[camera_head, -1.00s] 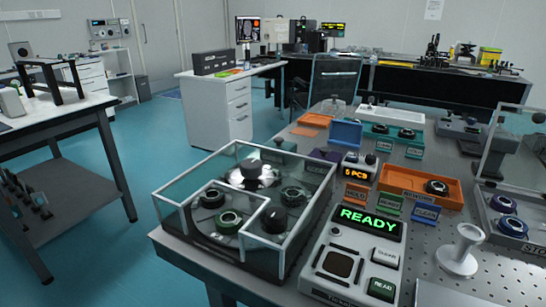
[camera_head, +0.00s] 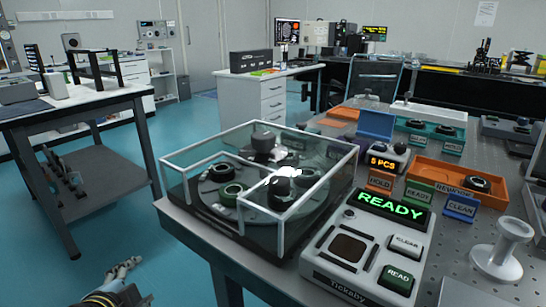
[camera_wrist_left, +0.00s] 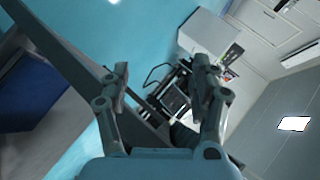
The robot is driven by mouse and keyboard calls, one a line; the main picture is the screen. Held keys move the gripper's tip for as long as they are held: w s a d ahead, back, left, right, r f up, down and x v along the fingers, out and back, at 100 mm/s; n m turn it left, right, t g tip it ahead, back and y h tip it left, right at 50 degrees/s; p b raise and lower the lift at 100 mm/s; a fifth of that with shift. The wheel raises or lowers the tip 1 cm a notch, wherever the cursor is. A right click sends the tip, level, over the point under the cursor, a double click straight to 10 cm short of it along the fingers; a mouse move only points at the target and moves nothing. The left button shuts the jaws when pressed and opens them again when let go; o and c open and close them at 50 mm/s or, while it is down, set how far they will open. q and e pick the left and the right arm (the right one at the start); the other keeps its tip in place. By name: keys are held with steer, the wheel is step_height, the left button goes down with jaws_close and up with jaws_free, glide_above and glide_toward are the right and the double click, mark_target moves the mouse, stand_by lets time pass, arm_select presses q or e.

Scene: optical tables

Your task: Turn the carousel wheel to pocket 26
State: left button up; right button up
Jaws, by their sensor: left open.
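The carousel wheel (camera_head: 208,203) is a grey disc inside a clear case with white edges (camera_head: 173,180), at the near left corner of the perforated table. A dark knob (camera_head: 283,195) stands at the case's near right side. I cannot read any pocket number. My left gripper (camera_head: 126,266) shows at the bottom left of the head view, low and apart from the case. In the left wrist view its fingers (camera_wrist_left: 160,80) are spread with nothing between them. My right gripper is out of view.
A console (camera_head: 348,249) with a green READY display stands right of the case. A white spool-like stand (camera_head: 497,262) is at right. A side table (camera_head: 68,120) stands left, with open floor between.

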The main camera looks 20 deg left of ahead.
arm_select(q)
steer(key=w+d+r+m+t+b, duration=0.15)
steer(key=r+m+t, duration=0.3)
steer(key=r, duration=1.05)
steer(key=w+d+r+m+t+b, duration=0.1)
steer(key=w+d+r+m+t, duration=0.3)
steer(key=r, duration=1.1)
steer(key=w+d+r+m+t+h, duration=0.1)
steer(key=d+m+h, duration=0.2)
steer(key=m+h, duration=0.3)
steer(key=d+r+m+t+h, duration=0.15)
steer(key=d+m+h, duration=0.25)
steer(key=m, duration=0.5)
steer(key=m+g+h, duration=0.4)
steer(key=m+g, duration=0.2)
steer(key=m, duration=0.4)
glide_toward(254, 140)
steer(key=shift+x, duration=0.95)
steer(key=shift+w+d, duration=0.15)
steer(key=shift+w, duration=0.15)
steer(key=b+x, duration=0.1)
steer(key=x, duration=0.9)
